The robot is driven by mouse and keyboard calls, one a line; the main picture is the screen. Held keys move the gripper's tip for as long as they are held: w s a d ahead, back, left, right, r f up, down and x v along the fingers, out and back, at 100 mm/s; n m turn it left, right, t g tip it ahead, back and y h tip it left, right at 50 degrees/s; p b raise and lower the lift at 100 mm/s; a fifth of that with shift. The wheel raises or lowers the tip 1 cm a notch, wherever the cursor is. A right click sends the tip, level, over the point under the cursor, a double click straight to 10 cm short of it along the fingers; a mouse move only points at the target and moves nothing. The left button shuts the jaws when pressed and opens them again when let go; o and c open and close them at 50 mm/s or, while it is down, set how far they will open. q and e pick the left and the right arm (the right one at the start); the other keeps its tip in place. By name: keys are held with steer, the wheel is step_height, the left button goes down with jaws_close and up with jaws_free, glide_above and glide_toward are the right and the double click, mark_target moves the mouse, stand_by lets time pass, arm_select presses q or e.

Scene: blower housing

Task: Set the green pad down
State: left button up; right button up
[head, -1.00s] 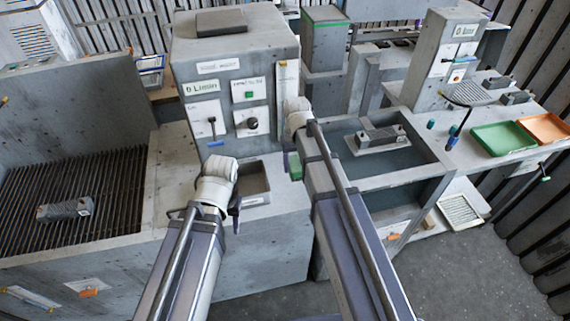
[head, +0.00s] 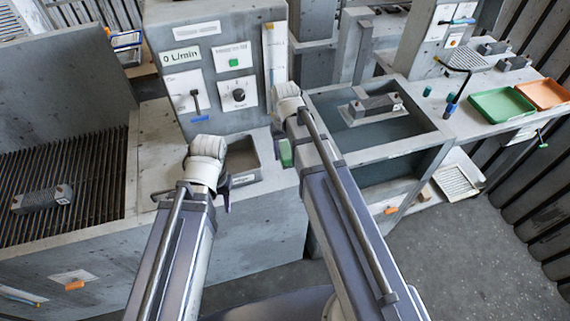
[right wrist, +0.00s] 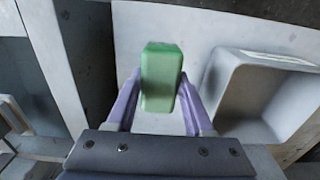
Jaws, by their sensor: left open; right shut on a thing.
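The green pad (head: 285,153) is a small green block beside my right gripper in the head view. In the right wrist view the pad (right wrist: 161,78) sits between the two purple fingers of my right gripper (right wrist: 160,98), which is shut on it. My left gripper (head: 222,190) is open and empty in front of the tray's left side. My own arms hide part of the counter in the head view.
The open grey tray (head: 256,172) stands on the counter below the panel with switches and a knob; it also shows in the right wrist view (right wrist: 228,95). A sunken basin (head: 408,146) holding a grey block is at right. Green (head: 500,105) and orange (head: 545,94) trays lie beyond.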

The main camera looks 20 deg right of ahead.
steer(key=shift+f, duration=0.15)
step_height(320, 180, down, 4)
steer(key=b, duration=0.3)
steer(key=shift+r+b, duration=0.25)
steer(key=shift+b, duration=0.05)
steer(key=shift+f, duration=0.15)
steer(key=o, duration=1.2)
